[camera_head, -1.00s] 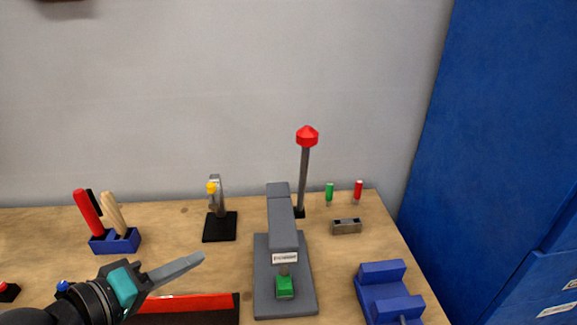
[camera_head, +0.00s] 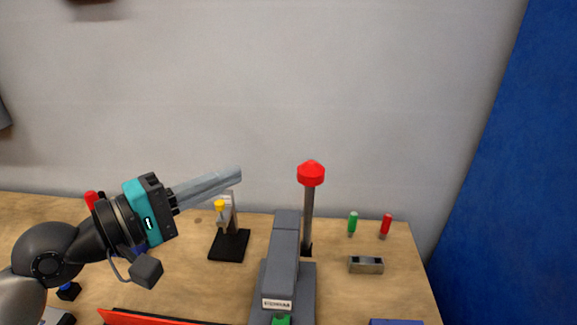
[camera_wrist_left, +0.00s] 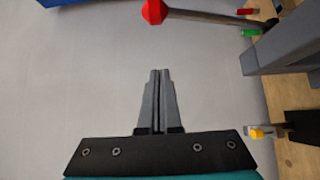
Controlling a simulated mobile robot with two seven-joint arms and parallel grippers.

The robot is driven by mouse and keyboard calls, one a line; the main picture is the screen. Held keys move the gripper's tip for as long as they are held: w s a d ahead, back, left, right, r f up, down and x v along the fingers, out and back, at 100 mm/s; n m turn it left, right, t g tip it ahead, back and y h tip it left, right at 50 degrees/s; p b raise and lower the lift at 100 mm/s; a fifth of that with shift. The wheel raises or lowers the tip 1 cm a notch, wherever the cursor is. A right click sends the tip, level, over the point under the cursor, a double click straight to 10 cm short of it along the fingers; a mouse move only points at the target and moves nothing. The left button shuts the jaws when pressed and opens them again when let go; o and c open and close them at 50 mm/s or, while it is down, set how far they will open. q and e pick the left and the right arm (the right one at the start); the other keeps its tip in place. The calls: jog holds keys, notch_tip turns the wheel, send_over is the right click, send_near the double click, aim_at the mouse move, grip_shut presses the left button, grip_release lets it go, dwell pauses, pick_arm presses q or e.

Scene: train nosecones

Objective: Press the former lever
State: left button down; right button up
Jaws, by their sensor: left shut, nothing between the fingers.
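The former lever is a grey upright rod (camera_head: 308,215) with a red faceted knob (camera_head: 311,173) on top, standing behind the grey former press (camera_head: 286,245). A green block (camera_head: 281,319) sits at the press's front, cut by the lower edge. My left gripper (camera_head: 240,173) is shut and empty, raised left of the red knob at about its height, with a clear gap between them. In the left wrist view the shut fingers (camera_wrist_left: 158,72) point toward the wall, and the red knob (camera_wrist_left: 154,11) lies just beyond their tips. My right gripper is not in view.
A black-based stand with a yellow part (camera_head: 220,206) is below my left fingers. A small metal block (camera_head: 366,265), a green cylinder (camera_head: 353,222) and a red cylinder (camera_head: 386,225) stand right of the lever. A red-edged tray (camera_head: 150,318) lies at the front. A blue cabinet (camera_head: 500,200) bounds the right.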

pick_arm(q)
jog(key=w+d+p, duration=0.3)
jog(key=d, duration=0.6)
jog(key=shift+w+p, duration=0.35)
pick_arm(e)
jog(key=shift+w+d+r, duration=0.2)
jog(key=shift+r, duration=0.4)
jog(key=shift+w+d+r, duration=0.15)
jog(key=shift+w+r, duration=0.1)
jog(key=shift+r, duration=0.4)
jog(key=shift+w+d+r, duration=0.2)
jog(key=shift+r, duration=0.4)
pick_arm(q)
jog(key=shift+a, duration=0.1)
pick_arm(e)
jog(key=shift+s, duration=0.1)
